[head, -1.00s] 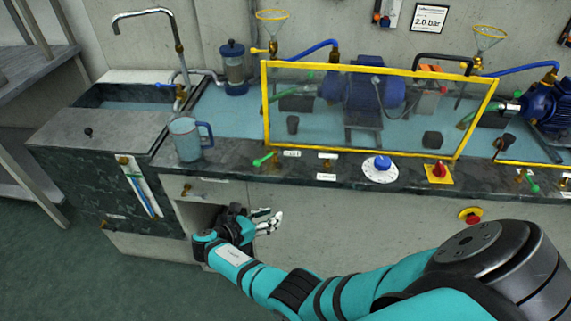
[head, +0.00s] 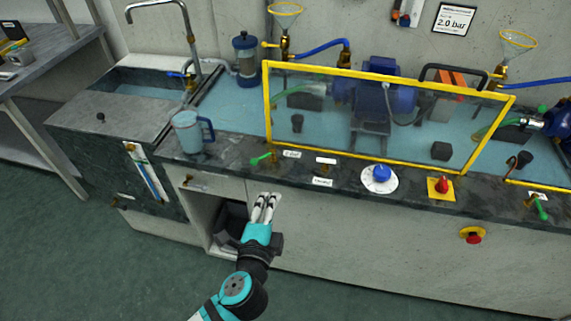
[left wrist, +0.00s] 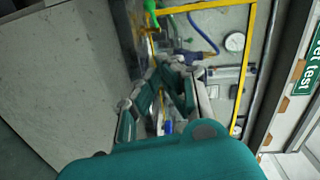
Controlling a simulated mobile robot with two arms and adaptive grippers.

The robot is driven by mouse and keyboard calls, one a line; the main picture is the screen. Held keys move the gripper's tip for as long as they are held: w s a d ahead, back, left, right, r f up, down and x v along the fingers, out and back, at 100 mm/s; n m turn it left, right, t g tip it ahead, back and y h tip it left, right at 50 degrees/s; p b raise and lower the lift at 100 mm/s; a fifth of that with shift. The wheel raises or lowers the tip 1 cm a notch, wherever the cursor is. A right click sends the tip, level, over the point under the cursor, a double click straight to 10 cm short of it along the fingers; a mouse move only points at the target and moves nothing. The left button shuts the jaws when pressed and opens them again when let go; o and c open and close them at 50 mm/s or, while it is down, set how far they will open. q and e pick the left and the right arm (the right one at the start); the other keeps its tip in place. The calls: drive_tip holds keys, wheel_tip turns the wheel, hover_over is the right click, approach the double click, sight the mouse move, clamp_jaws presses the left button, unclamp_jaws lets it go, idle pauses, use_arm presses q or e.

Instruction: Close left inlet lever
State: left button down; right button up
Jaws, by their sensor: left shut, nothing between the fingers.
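The left inlet lever (head: 262,158) is a small green handle on a brass fitting at the front edge of the counter, beside a white label. Its handle points left and slightly down in the head view. A green handle (left wrist: 151,8) also shows at the top of the left wrist view. My left gripper (head: 267,200) is shut and empty, in front of the cabinet face just below the counter edge. Its fingers point up, below the lever and apart from it. The left wrist view shows the fingers (left wrist: 165,85) too. My right gripper is out of view.
A yellow-framed clear guard (head: 375,120) stands behind the lever. A blue mug (head: 187,134) stands to its left. A blue knob (head: 381,172), a red switch (head: 441,186) and another green lever (head: 541,210) lie to the right. The cabinet has an open compartment (head: 222,240).

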use_arm(q)
approach(263, 157)
drive_tip(key=w+d, duration=0.3)
drive_tip(key=d, duration=0.3)
drive_tip(key=shift+w+a+f+p, duration=0.55)
drive_tip(key=shift+w+a, duration=0.3)
drive_tip(key=shift+a, duration=0.1)
drive_tip(key=shift+w+a+f, duration=0.15)
drive_tip(key=shift+w+a, duration=0.2)
drive_tip(key=shift+w, duration=0.2)
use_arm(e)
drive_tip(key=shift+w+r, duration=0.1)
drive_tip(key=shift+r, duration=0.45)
use_arm(q)
drive_tip(key=shift+a+h, duration=0.2)
drive_tip(key=shift+h, duration=0.1)
